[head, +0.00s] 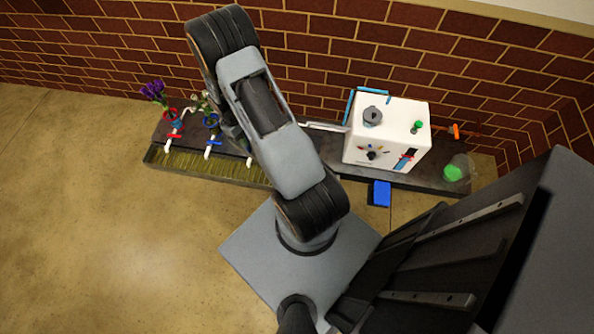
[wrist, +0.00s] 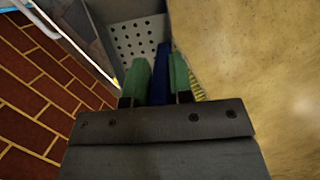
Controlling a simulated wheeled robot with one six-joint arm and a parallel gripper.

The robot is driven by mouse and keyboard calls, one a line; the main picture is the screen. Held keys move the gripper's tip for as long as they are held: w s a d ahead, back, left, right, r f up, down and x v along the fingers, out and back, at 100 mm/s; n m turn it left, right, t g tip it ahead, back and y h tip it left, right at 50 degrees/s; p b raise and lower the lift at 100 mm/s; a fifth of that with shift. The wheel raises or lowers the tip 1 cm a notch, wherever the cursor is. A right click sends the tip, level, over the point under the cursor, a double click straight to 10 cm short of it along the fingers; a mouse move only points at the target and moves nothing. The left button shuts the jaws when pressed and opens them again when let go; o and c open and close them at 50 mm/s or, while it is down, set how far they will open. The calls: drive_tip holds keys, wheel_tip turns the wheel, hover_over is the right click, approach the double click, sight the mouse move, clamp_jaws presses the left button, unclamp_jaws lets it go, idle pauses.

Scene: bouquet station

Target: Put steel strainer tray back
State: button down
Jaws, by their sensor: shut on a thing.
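The steel strainer tray (wrist: 128,42), a grey plate with rows of round holes, shows at the top of the wrist view. My gripper (wrist: 159,62) has green fingers closed on either side of a blue bar (wrist: 159,88). The bar runs up to the tray's edge and looks like its handle; the exact join is hard to see. Low grey walls stand around the perforated plate, but I cannot tell whether they belong to the tray. In the head view my arm hides the gripper and the tray.
A dark bench (head: 325,148) runs along the brick wall (head: 330,60). A white machine (head: 390,125) stands on its right half, with a green item (head: 453,173) at the end. White taps (head: 212,144) and flowers (head: 153,89) are at left. A blue block (head: 380,193) is at the front edge.

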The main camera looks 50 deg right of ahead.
drive_tip(key=s+d+f+n+b, duration=0.2)
drive_tip(key=s+d+f+b, duration=0.3)
drive_tip(key=f, duration=0.6)
drive_tip(key=s+d+f+n+h+b, duration=0.1)
drive_tip(key=s+d+f+b, duration=0.1)
drive_tip(key=d+f+b, duration=0.65)
drive_tip(key=s+d+f+n+b, duration=0.25)
drive_tip(key=s+f+b, duration=0.2)
drive_tip(key=f, duration=0.75)
wheel_tip(320, 180, down, 19)
drive_tip(key=b, duration=0.8)
drive_tip(key=shift+d+m+b, duration=0.2)
drive_tip(key=shift+m+b, duration=0.15)
drive_tip(key=shift+f, duration=0.15)
drive_tip(key=c, duration=1.5)
unclamp_jaws()
drive_tip(key=shift+f, duration=0.1)
drive_tip(key=o, duration=0.5)
